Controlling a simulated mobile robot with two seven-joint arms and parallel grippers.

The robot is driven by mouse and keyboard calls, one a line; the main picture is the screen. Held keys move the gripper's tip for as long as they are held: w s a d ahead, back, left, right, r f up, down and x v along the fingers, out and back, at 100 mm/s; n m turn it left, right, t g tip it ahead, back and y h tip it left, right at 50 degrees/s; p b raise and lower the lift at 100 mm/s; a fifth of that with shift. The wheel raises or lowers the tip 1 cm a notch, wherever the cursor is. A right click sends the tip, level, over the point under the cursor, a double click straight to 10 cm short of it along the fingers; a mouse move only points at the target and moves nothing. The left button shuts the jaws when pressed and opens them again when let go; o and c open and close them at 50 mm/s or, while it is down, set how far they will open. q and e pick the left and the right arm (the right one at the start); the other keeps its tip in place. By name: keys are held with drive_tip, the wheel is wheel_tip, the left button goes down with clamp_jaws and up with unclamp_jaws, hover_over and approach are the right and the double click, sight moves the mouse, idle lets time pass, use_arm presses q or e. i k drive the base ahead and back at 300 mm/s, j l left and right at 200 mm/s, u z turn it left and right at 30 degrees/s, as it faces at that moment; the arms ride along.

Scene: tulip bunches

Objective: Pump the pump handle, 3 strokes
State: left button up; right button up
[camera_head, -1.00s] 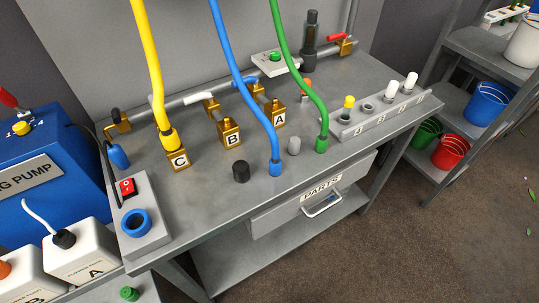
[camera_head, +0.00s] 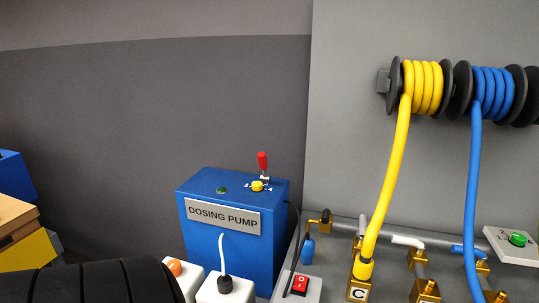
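The blue dosing pump box (camera_head: 240,238) stands at lower centre, with a grey DOSING PUMP label on its front. A red-gripped handle (camera_head: 262,162) stands upright at the back of its top, on a small metal mount. A yellow knob (camera_head: 257,186) and a green button (camera_head: 222,189) are also on the top. No gripper of mine shows in the view, and nothing is seen touching the handle.
White containers, one with an orange cap (camera_head: 175,267) and one with a white tube (camera_head: 222,255), stand before the pump. A red switch (camera_head: 300,285), a yellow hose (camera_head: 390,180) and a blue hose (camera_head: 473,180) are to the right. A dark ribbed shape covers the bottom left.

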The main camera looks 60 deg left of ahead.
sight(262, 156)
drive_tip(key=u, duration=0.45)
drive_tip(key=j+u, duration=0.15)
drive_tip(key=u, duration=0.7)
drive_tip(key=j+u, duration=0.15)
drive_tip(key=u, duration=0.3)
